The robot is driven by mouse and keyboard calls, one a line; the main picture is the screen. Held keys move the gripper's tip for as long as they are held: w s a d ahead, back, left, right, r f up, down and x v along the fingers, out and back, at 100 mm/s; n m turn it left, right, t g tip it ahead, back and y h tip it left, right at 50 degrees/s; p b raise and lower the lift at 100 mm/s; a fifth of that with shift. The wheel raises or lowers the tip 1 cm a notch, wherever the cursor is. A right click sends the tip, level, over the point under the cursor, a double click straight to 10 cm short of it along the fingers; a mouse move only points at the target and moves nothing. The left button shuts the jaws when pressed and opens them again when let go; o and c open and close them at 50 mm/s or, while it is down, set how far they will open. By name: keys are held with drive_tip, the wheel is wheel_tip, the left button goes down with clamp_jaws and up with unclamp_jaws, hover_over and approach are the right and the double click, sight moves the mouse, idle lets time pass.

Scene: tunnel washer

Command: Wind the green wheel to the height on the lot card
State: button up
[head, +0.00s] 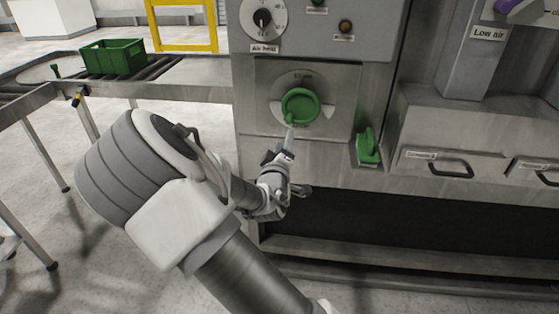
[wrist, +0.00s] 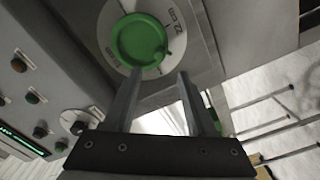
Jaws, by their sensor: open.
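The green wheel (head: 300,105) is mounted on a round scale plate on the grey machine panel. In the wrist view the wheel (wrist: 139,40) fills the upper middle, with a pale scale ring around it. One mark on the ring seems to read "22 cm"; other marks are too small to read. My gripper (head: 289,140) is just below the wheel in the head view. In the wrist view its two fingers (wrist: 157,78) are apart and empty, their tips near the wheel's lower rim. I cannot tell whether they touch it. No lot card is readable in either view.
A green handle (head: 368,145) sticks out right of the wheel. An air dial (head: 263,18) and small buttons (head: 345,26) are above. Drawers with black handles (head: 450,167) are at the right. A green crate (head: 113,58) stands on the roller conveyor (head: 190,68) at the left.

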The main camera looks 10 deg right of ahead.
drive_tip(key=v, duration=0.8)
drive_tip(key=shift+s, duration=0.1)
